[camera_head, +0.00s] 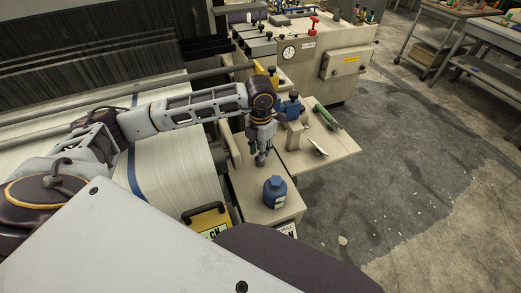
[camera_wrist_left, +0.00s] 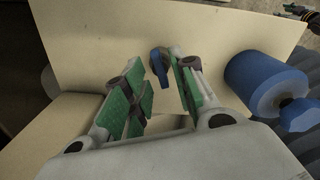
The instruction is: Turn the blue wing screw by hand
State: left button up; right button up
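The blue wing screw (camera_wrist_left: 159,62) shows in the left wrist view, small and upright against a beige panel. It sits between the tips of my left gripper (camera_wrist_left: 162,68), closer to the right finger. The two green-padded fingers are apart with a visible gap; I cannot tell whether either touches the screw. In the head view my left gripper (camera_head: 261,156) points down at the beige housing beside the loom, and I cannot make out the screw there. My right gripper is not in view.
A flat beige shelf (camera_head: 335,148) with a green tool (camera_head: 326,117) lies to the right. Open floor lies beyond.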

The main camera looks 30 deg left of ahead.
pick_arm(q)
jog(key=shift+r, duration=0.6)
jog(key=shift+f+m+b, duration=0.15)
jog(key=shift+m+b, duration=0.6)
jog(key=shift+m, duration=0.45)
jog(key=shift+m+b, duration=0.65)
jog(key=shift+m, duration=0.45)
jog(key=shift+r, duration=0.25)
jog(key=shift+r+p, duration=1.25)
jog(key=shift+r, duration=1.15)
